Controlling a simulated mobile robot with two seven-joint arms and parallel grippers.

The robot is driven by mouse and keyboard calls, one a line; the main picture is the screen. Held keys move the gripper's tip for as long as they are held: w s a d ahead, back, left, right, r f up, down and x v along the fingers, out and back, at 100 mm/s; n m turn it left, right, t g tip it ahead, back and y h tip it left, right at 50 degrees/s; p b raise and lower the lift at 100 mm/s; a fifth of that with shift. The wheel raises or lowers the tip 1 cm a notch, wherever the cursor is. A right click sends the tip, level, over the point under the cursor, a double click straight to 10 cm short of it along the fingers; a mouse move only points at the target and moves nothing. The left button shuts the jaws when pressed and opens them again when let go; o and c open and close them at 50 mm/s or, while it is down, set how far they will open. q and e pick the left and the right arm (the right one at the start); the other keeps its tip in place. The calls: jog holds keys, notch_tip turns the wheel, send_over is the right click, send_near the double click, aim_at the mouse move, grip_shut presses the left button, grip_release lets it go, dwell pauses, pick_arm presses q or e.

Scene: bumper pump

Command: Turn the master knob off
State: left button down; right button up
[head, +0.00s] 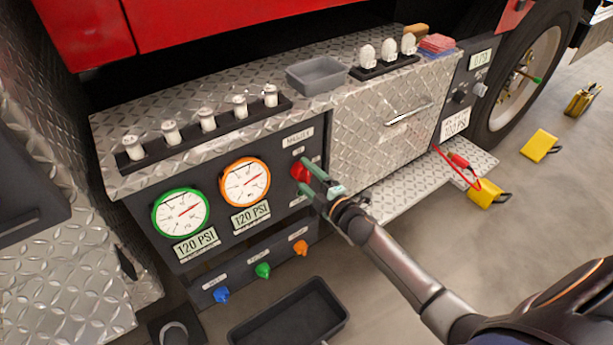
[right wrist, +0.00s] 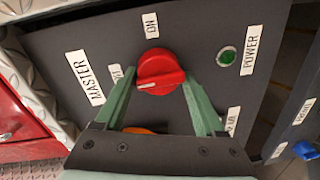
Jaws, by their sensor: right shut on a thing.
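The red master knob (head: 299,172) sits on the dark control panel (head: 283,211), right of the orange-rimmed gauge. In the right wrist view the knob (right wrist: 160,72) lies between the green fingers of my right gripper (right wrist: 160,77), which is shut on it. Its white mark points left in that view, away from the ON label (right wrist: 151,25). A label left of the knob is partly hidden by a finger. The MASTER label (right wrist: 84,78) and a green POWER light (right wrist: 227,57) are beside it. The right gripper (head: 309,178) reaches in from the right in the head view. My left gripper is not in view.
Green-rimmed (head: 181,214) and orange-rimmed (head: 245,182) gauges read 120 PSI. Blue (head: 221,295), green (head: 262,270) and orange (head: 300,247) fittings sit below. A black tray (head: 288,317) lies on the floor. A diamond-plate drawer (head: 380,125) and step (head: 410,190) are right of the panel.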

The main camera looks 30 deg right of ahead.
jog(key=shift+w+d+r, duration=0.1)
jog(key=shift+d+r, duration=0.1)
jog(key=shift+r, duration=0.05)
jog(key=o, duration=1.1)
jog(key=shift+o, duration=0.9)
jog(key=shift+a+f, duration=0.1)
jog(key=shift+s, duration=0.2)
jog(key=shift+s, duration=0.35)
jog(key=s+d+r+p, duration=0.1)
jog(key=s, duration=1)
jog(key=shift+s+d, duration=0.2)
jog(key=shift+d, duration=0.15)
